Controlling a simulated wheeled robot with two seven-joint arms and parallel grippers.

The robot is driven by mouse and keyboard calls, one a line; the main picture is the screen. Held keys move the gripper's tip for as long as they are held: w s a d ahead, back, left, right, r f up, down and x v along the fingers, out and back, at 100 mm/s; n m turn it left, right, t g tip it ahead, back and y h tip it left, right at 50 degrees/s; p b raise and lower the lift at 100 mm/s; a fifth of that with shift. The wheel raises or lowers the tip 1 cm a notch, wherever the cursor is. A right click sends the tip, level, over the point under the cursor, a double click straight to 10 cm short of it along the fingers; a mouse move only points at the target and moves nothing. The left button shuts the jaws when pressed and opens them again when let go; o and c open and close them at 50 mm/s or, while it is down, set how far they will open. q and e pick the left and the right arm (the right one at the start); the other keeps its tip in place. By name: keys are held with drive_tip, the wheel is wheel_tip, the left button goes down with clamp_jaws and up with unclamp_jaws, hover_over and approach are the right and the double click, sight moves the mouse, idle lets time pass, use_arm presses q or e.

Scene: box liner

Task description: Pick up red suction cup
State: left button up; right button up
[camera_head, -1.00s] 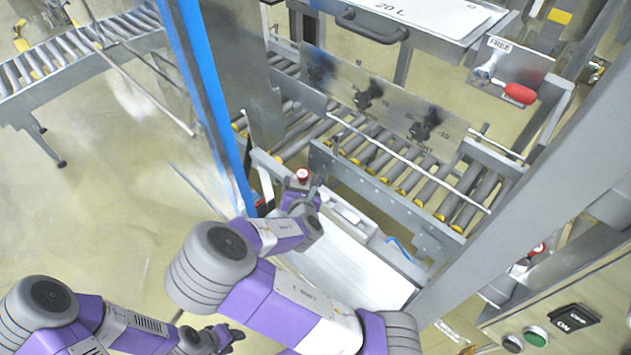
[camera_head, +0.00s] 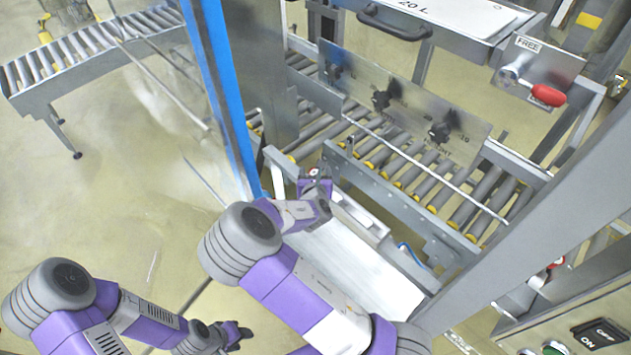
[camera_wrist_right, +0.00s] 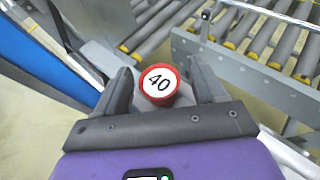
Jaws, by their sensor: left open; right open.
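The red suction cup (camera_wrist_right: 159,84) has a white top marked "40" and sits between the open fingers of my right gripper (camera_wrist_right: 160,92) in the right wrist view. I cannot tell whether either finger touches it. In the head view, the right gripper (camera_head: 315,183) is at the cup (camera_head: 313,172), near the end of the roller conveyor, and partly hides it. My left gripper (camera_head: 236,334) is low at the left, open and empty, far from the cup.
A blue upright post (camera_head: 222,90) stands close to the left of my right arm. The roller conveyor (camera_head: 400,170) with its metal side plate lies behind and to the right. A red-handled lever (camera_head: 548,95) and a button panel (camera_head: 590,338) are at the right.

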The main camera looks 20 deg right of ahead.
drive_tip(key=shift+c, duration=0.3)
drive_tip(key=c, duration=1)
drive_tip(key=shift+r, duration=0.15)
